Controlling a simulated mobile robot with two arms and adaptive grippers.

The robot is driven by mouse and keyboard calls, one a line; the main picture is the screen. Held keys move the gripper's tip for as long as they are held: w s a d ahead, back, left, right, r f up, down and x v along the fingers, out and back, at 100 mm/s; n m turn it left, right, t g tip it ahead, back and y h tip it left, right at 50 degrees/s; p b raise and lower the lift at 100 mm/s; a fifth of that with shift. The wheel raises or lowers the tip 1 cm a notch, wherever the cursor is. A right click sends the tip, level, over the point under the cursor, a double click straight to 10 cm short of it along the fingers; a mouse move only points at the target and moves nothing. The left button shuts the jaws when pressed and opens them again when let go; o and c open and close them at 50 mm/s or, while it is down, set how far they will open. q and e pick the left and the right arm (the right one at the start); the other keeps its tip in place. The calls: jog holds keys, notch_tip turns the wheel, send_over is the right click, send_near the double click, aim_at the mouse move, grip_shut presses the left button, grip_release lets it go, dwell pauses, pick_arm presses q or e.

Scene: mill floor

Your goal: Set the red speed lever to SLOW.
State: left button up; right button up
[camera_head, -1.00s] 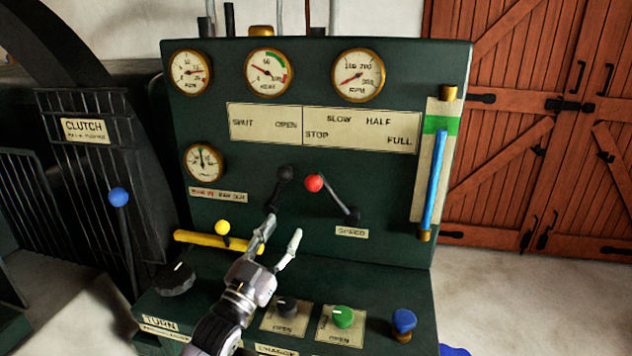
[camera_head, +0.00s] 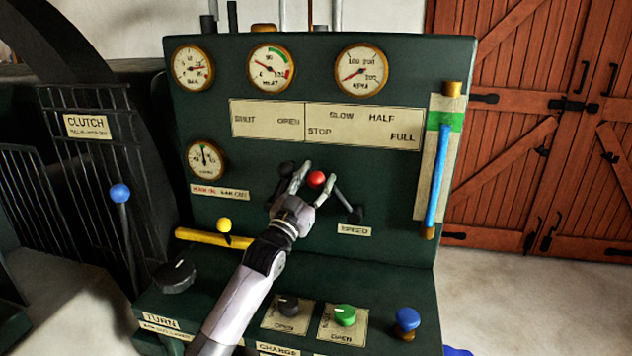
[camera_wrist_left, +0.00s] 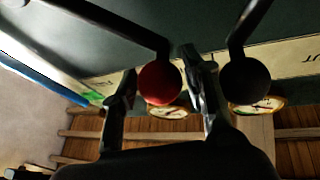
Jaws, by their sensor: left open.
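The red speed lever's ball knob (camera_head: 316,179) stands at the upper left end of its dark arm, which rises from a pivot above the SPEED label (camera_head: 354,231). The knob lies below the STOP mark (camera_head: 320,132), left of the SLOW mark (camera_head: 341,115). My left gripper (camera_head: 315,180) is open, with a finger on either side of the red knob. In the left wrist view the red knob (camera_wrist_left: 160,83) sits between the two open fingers (camera_wrist_left: 160,92); I cannot tell whether either touches it. My right gripper is not in view.
A black-knobbed lever (camera_wrist_left: 245,80) is just outside one finger in the wrist view. A yellow-knobbed lever (camera_head: 224,225), a glass tube with blue liquid (camera_head: 438,175), and green (camera_head: 344,315) and blue (camera_head: 407,318) knobs are on the console around my arm.

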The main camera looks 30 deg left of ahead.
pick_arm(q)
grip_shut()
dwell(0.5)
